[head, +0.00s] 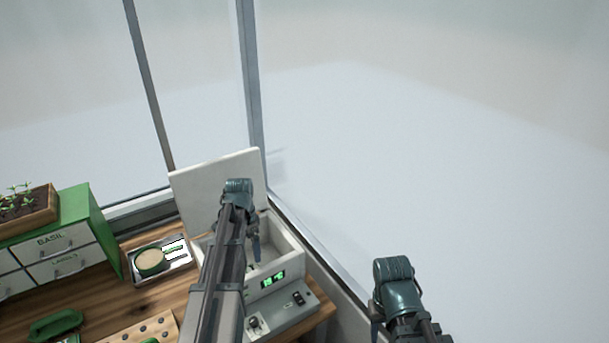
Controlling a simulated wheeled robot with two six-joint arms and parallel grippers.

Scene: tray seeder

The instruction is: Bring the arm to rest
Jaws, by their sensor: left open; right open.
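My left arm reaches up from the bottom edge, and its gripper (256,250) points down over the white box with the raised lid. The gripper is open, and I see nothing held in it. My arm hides part of the box. My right arm is at the lower right, apart from the bench. Its gripper (376,314) hangs down beside the wrist, mostly hidden, and is open.
The white box (287,238) has a lit green display and its lid (214,185) stands open. A green drawer cabinet (92,212) carries a seedling planter (47,209). A green tool (55,325) lies in front. The right side is clear.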

